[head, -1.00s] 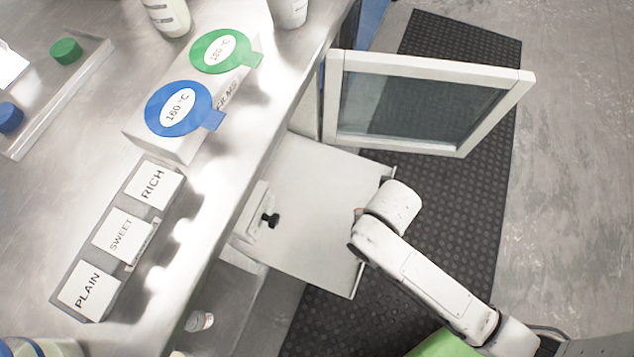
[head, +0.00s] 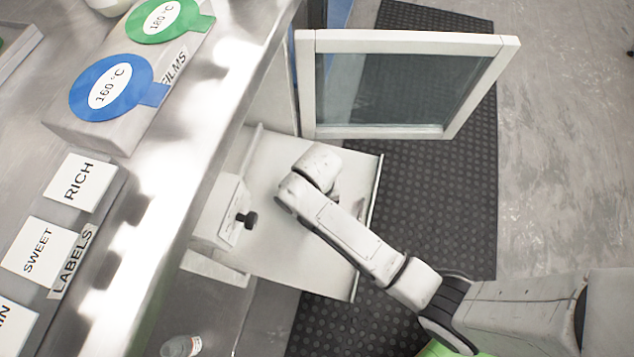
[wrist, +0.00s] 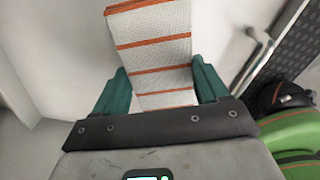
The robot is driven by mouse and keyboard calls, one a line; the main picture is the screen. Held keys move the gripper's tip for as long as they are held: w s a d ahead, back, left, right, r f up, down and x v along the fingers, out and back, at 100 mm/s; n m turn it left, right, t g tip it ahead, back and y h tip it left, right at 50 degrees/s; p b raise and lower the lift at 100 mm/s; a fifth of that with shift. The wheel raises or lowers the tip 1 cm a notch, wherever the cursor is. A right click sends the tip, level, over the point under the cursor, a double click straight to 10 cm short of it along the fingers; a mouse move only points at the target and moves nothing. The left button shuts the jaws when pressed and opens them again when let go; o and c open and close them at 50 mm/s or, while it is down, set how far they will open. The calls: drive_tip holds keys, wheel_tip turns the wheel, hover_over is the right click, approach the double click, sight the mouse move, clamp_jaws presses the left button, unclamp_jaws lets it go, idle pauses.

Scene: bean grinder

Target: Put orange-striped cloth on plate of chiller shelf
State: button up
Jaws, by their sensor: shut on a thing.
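The orange-striped cloth (wrist: 155,52) is white with orange stripes and shows in the wrist view, stretching up out of the top of the picture. My gripper (wrist: 163,82) has its two green fingers on either side of the cloth and is shut on it. A pale flat surface lies around and beyond the cloth; I cannot tell whether the cloth touches it. In the head view my arm hides the gripper and the cloth. The plate of the chiller shelf cannot be made out for certain in either view.
A framed glass door (head: 400,85) stands open at the back. A pale pulled-out panel (head: 280,245) lies under my arm, beside a white box with a black knob (head: 246,220). The steel counter (head: 150,215) with label cards is on the left. A dark mat (head: 445,190) covers the floor.

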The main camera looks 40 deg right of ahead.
drive_tip(key=shift+w+f+b, duration=0.1)
drive_tip(key=shift+f+b, duration=0.5)
drive_tip(key=shift+f, duration=1.05)
drive_tip(key=shift+f, duration=0.15)
drive_tip(key=o, duration=1)
drive_tip(key=shift+o, duration=0.2)
